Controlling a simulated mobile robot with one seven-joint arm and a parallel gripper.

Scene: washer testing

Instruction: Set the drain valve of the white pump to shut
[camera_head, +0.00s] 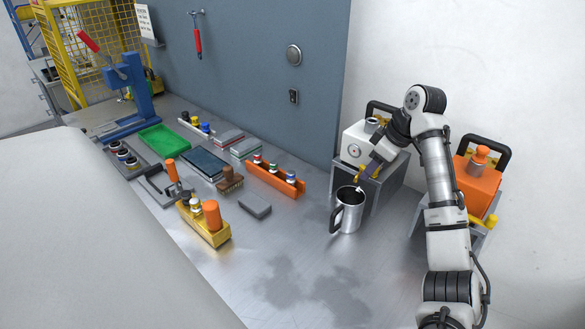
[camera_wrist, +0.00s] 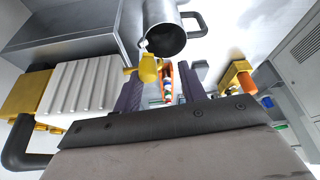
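The white pump (camera_head: 358,145) sits on a grey stand at the back right; its ribbed white side (camera_wrist: 80,88) fills the left of the wrist view. Its yellow drain valve (camera_head: 361,172) is on the front, above a steel mug (camera_head: 349,210). In the wrist view the valve's yellow handle (camera_wrist: 148,68) is just beyond my fingertips, nearer the left finger. My gripper (camera_head: 373,164) is beside the pump's front. Its two purple fingers (camera_wrist: 162,84) are apart with nothing clamped between them. I cannot tell whether a finger touches the handle, or the valve's exact setting.
An orange pump (camera_head: 477,187) with a yellow valve stands on another grey stand at the right. The mug (camera_wrist: 163,32) is close below the valve. An orange rack (camera_head: 275,180), a yellow holder (camera_head: 204,223) and a green tray (camera_head: 164,138) lie left. The front bench is clear.

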